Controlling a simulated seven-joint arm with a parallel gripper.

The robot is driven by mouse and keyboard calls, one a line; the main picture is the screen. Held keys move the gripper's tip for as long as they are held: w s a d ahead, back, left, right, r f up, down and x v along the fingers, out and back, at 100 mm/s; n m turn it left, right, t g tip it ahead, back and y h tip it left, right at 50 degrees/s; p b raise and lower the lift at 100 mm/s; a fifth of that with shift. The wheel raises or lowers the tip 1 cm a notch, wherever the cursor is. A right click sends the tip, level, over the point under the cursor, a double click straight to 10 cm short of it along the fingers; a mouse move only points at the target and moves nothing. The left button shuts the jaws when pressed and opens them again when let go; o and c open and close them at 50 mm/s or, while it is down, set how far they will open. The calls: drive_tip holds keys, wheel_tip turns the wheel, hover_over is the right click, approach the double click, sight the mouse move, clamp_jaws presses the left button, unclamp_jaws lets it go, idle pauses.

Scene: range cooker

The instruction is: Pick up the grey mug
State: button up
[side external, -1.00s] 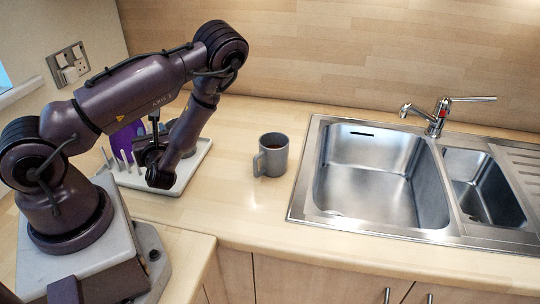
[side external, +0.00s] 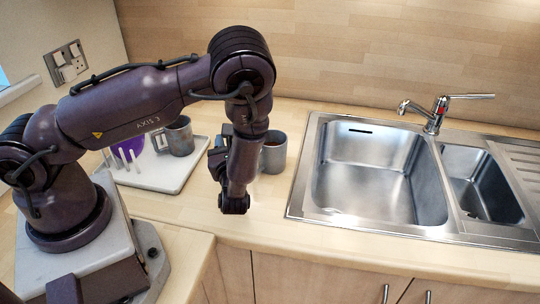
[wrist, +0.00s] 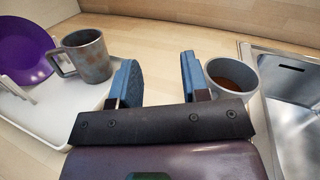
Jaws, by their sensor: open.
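A grey mug (side external: 274,153) with brown liquid in it stands upright on the counter left of the sink; my arm partly covers it in the side view. In the wrist view this mug (wrist: 235,78) is just right of my right finger, outside the jaws. A second mug (side external: 180,137), grey with darker patches, stands on the white tray; in the wrist view it (wrist: 89,58) is left of my left finger. My gripper (wrist: 157,80) is open and empty, with bare counter showing between its blue fingers. In the side view my arm largely hides the fingers.
The white tray (side external: 150,181) has upright pegs and a purple plate (side external: 128,146), also in the wrist view (wrist: 22,50). The steel sink (side external: 365,177) with its tap (side external: 437,114) is at the right. The counter's front edge is near my wrist.

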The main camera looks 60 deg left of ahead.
drive_tip(key=w+d+g, duration=0.2)
drive_tip(key=w+d, duration=0.1)
drive_tip(key=d, duration=0.8)
drive_tip(key=g, duration=0.1)
approach(268, 156)
drive_tip(key=s, duration=0.1)
drive_tip(key=s+a+f, duration=0.1)
drive_tip(key=s+a, duration=0.1)
drive_tip(key=shift+s+f, duration=0.15)
drive_tip(key=shift+f, duration=0.1)
drive_tip(key=x, duration=0.6)
drive_tip(key=shift+a, duration=0.25)
drive_tip(key=shift+c, duration=0.3)
drive_tip(key=shift+r, duration=0.1)
clamp_jaws()
